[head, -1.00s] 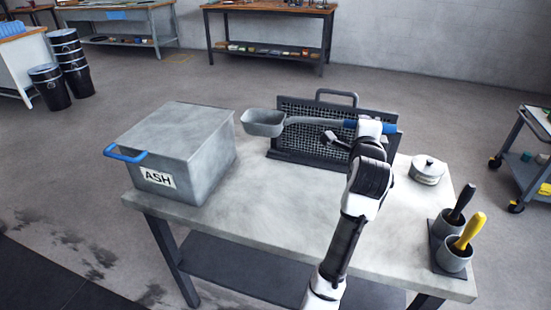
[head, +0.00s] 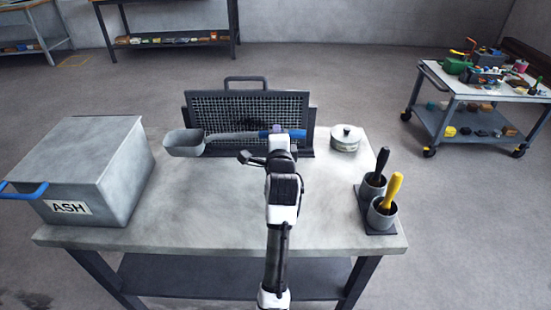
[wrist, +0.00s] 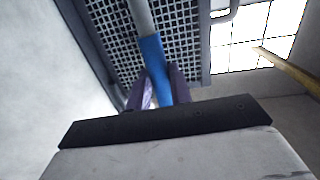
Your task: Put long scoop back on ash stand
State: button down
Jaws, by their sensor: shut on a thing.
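The scoop is held roughly level, pan to the left, in front of a mesh panel (head: 225,106) on a dark frame with a top handle. I cannot tell whether the scoop touches this frame. Which thing is the ash stand is not marked; the grey table (head: 210,228) carries the ash box (head: 97,165) labelled ASH.
A lidded pot (head: 346,140) stands right of the mesh panel. Two cups with a black-handled tool (head: 376,163) and a yellow-handled tool (head: 391,190) stand at the table's right. A cluttered trolley (head: 480,95) is further right. The table middle is mostly clear.

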jog(key=shift+f+p, duration=0.3)
jog(key=shift+f, duration=3.7)
jog(key=c, duration=1.7)
grip_release()
jog(key=shift+f, duration=0.2)
jog(key=o, duration=0.4)
jog(key=shift+o, duration=0.2)
